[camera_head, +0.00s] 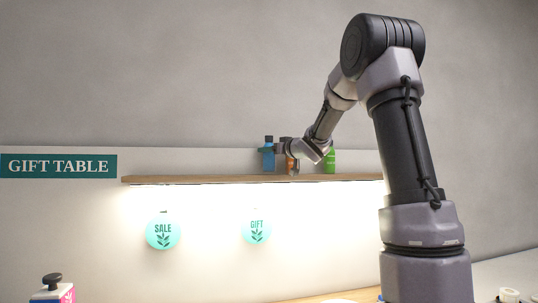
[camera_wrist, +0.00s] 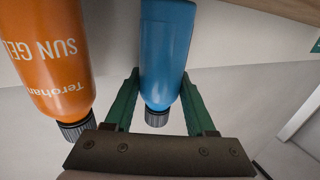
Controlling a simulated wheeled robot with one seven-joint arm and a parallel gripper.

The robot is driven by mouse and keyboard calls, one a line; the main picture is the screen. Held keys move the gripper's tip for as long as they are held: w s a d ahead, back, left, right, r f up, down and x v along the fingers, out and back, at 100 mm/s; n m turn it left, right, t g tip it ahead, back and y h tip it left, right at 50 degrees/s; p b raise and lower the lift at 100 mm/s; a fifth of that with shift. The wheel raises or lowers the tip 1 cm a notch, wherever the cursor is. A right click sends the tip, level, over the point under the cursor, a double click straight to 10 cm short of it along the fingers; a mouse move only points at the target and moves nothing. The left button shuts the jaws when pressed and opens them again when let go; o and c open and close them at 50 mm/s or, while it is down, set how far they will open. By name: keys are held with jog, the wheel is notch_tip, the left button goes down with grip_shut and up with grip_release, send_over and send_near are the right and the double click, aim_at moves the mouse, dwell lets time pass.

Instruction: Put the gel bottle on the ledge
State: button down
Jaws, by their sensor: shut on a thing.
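A blue bottle with a dark cap (camera_head: 268,160) is between my gripper's fingers (camera_head: 280,148) at the ledge (camera_head: 220,180). In the wrist view the blue bottle (camera_wrist: 167,50) fills the space between the green fingers (camera_wrist: 160,82), which are shut on it. No label shows on its visible side. An orange bottle (camera_wrist: 50,55) marked "SUN GEL", upside down in the wrist view, stands close beside it. In the head view the orange bottle (camera_head: 291,165) is partly hidden by my gripper. I cannot tell whether the blue bottle's base touches the ledge.
A green bottle (camera_head: 329,160) stands on the ledge to the right of my gripper. The ledge's left part is bare. Round SALE (camera_head: 163,231) and GIFT (camera_head: 257,227) signs hang below.

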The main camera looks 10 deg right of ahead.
jog(key=shift+f, duration=0.45)
jog(key=shift+f, duration=0.1)
jog(key=shift+c, duration=1.1)
grip_release()
